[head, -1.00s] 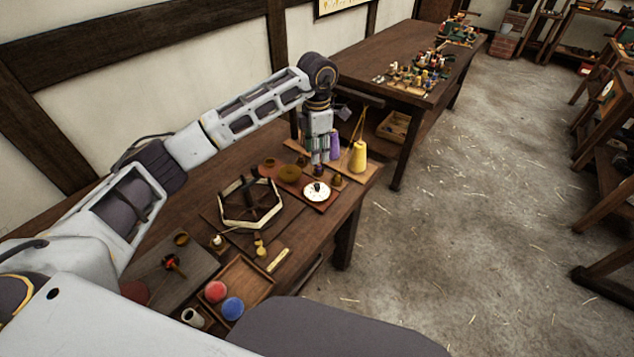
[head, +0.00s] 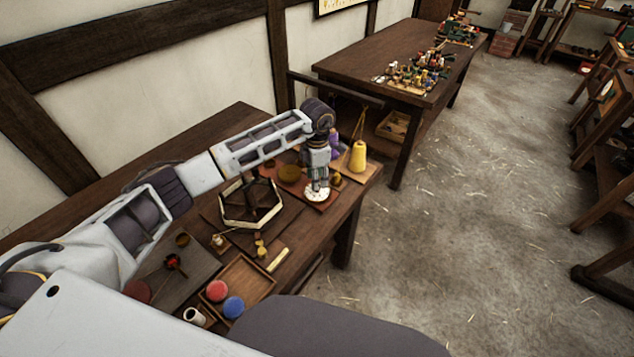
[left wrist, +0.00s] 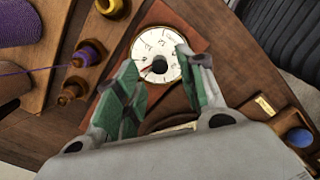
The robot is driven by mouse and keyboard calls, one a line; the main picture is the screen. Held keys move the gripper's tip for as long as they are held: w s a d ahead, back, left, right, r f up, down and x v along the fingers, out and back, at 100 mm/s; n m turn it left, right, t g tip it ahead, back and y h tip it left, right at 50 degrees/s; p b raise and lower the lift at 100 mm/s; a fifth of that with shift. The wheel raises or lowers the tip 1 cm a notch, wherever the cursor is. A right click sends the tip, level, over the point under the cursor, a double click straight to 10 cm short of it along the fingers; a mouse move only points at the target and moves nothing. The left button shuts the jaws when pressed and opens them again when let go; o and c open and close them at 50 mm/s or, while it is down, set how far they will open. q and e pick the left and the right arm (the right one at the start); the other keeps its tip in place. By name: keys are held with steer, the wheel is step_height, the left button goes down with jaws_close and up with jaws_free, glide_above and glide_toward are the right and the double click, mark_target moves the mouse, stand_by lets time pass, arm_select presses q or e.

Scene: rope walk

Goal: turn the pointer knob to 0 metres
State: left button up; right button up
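A round white dial (head: 316,196) lies on a reddish-brown board (head: 330,200) near the table's front right. In the left wrist view the dial (left wrist: 154,42) has dark markings too small to read. The black pointer knob (left wrist: 159,66) sits at its centre, with a short reddish line beside it. My left gripper (head: 318,183) is pointed down over the dial. In the left wrist view its green-padded fingers (left wrist: 156,58) are spread apart, one on each side of the knob, with nothing gripped. The knob is hidden in the head view. My right gripper is not in view.
A yellow cone spool (head: 358,156) and a purple spool (head: 334,142) stand just behind the dial. A hexagonal wooden frame (head: 250,221) is to its left. A tray (head: 247,275) with red and blue balls is nearer. The aisle floor at right is mostly clear.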

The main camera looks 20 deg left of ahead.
arm_select(q)
steer(key=shift+f, duration=1.35)
steer(key=c, duration=0.7)
jaws_close()
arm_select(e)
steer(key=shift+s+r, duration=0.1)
